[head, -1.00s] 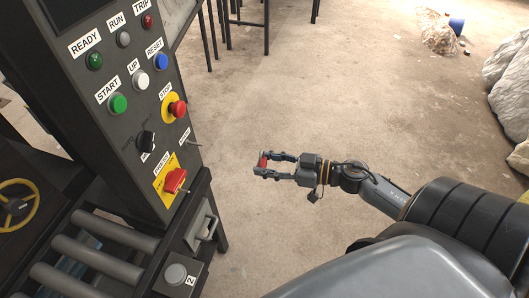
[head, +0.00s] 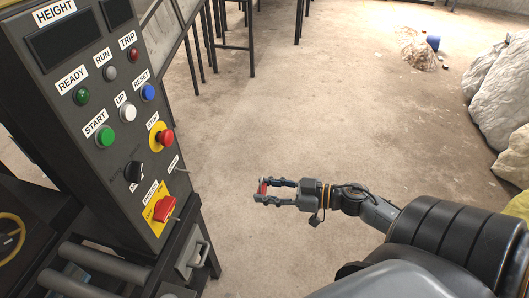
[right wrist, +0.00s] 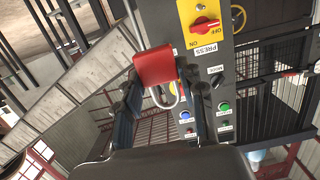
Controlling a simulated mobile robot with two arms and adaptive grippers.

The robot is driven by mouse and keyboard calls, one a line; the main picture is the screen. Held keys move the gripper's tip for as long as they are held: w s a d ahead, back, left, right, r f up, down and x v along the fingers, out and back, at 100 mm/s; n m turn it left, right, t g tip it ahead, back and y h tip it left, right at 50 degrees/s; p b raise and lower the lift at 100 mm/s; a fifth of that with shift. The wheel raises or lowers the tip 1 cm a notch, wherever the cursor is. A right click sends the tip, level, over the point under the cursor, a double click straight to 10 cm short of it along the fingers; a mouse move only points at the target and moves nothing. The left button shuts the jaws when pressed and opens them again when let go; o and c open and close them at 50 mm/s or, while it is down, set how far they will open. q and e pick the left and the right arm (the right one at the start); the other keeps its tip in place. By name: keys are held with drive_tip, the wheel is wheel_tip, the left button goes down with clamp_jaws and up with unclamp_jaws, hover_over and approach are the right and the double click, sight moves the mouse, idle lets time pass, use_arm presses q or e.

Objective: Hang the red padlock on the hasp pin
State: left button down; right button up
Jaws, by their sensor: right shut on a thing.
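My right gripper (head: 259,192) is shut on the red padlock (head: 263,187), held in the air to the right of the control panel (head: 100,170) and apart from it. In the right wrist view the padlock's red body (right wrist: 155,66) sits between the fingertips, with its metal shackle (right wrist: 170,99) hanging below in the picture. Two thin metal pins stick out at the panel's right side: an upper pin (head: 183,170) by a small label and a lower pin (head: 175,218) by the red rotary switch (head: 164,208). I cannot read which is the hasp pin. My left gripper is not in view.
The panel carries several buttons, a black selector knob (head: 133,172) and a red stop button (head: 165,138). Metal rollers (head: 105,263) and a grey handle (head: 198,254) lie below it. The floor around my right gripper is clear.

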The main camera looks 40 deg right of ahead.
drive_tip(key=shift+s+d, duration=0.1)
drive_tip(key=shift+f+p+v, duration=0.25)
drive_tip(key=shift+p+v, duration=0.4)
drive_tip(key=shift+v, duration=0.85)
drive_tip(key=shift+f+p+v, duration=0.2)
drive_tip(key=shift+p+v, duration=0.4)
drive_tip(key=shift+v, duration=0.85)
drive_tip(key=shift+w+a+f+n+g+y+b, duration=0.5)
drive_tip(key=shift+w+a+f+b, duration=0.75)
drive_tip(key=shift+w+a, duration=2.05)
drive_tip(key=shift+w+a+f+n+g+y+b, duration=0.5)
drive_tip(key=shift+w+a+f+b, duration=0.8)
drive_tip(key=shift+a, duration=3.75)
drive_tip(key=shift+w+a+f+n+g+y+b, duration=0.65)
drive_tip(key=shift+w+a+f, duration=0.95)
drive_tip(key=shift+w+a, duration=1.9)
drive_tip(key=shift+s+a+f, duration=0.1)
drive_tip(key=shift+s+a, duration=0.05)
drive_tip(key=shift+a, duration=0.3)
drive_tip(key=shift+s+a+f, duration=0.1)
drive_tip(key=shift+s+a, duration=0.05)
drive_tip(key=shift+a, duration=0.35)
drive_tip(key=shift+w+a+f+p, duration=0.1)
drive_tip(key=shift+w+p, duration=0.05)
drive_tip(key=shift+p, duration=0.15)
